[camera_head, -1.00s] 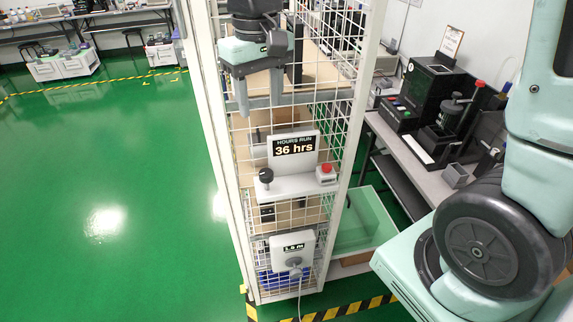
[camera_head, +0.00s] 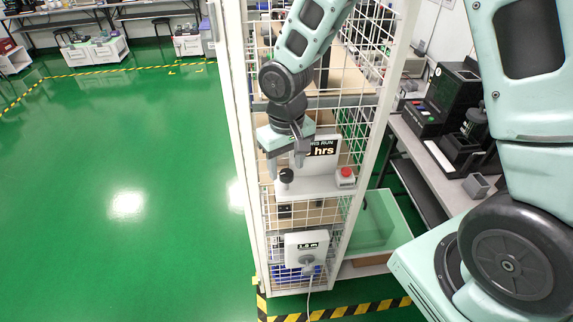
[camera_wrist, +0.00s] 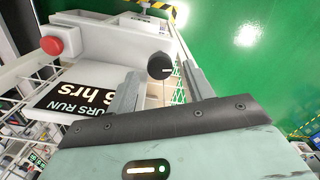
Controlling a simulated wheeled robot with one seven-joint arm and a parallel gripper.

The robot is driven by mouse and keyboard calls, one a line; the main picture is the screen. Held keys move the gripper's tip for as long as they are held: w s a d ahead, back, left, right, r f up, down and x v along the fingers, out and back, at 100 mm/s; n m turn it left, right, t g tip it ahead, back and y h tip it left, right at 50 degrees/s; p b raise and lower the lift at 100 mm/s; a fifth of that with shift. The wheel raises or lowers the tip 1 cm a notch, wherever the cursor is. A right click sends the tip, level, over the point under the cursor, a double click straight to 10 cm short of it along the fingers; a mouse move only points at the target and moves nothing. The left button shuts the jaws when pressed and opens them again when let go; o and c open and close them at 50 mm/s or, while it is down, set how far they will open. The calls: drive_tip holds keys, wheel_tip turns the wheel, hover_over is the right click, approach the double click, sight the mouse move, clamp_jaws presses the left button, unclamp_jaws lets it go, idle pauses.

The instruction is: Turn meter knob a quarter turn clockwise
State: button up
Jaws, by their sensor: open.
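The meter is a white bracket on the wire mesh with a black "HOURS RUN" sign (camera_head: 322,150), partly covered by my gripper. Its black round knob (camera_head: 286,175) stands at the left end of the bracket. My gripper (camera_head: 286,166) is open just above the knob. In the wrist view my gripper (camera_wrist: 159,76) has one finger on each side of the knob, near the tips, with visible gaps and no clear contact.
A red button (camera_head: 345,173) sits at the bracket's right end. A lower white box (camera_head: 306,246) with a grey round fitting and a hanging cable is on the mesh below. White frame posts flank the mesh. A bench with black equipment (camera_head: 440,95) stands at right. Green floor is clear at left.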

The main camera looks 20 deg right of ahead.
drive_tip(key=shift+f, duration=0.75)
drive_tip(key=c, duration=1)
drive_tip(key=shift+o, duration=0.2)
drive_tip(key=shift+f+m+b, duration=0.15)
drive_tip(key=shift+m+b, duration=0.55)
drive_tip(key=shift+r+m+b, duration=0.2)
drive_tip(key=shift+m+b, duration=0.1)
drive_tip(key=shift+m, duration=0.5)
drive_tip(key=o, duration=1)
drive_tip(key=shift+c, duration=0.2)
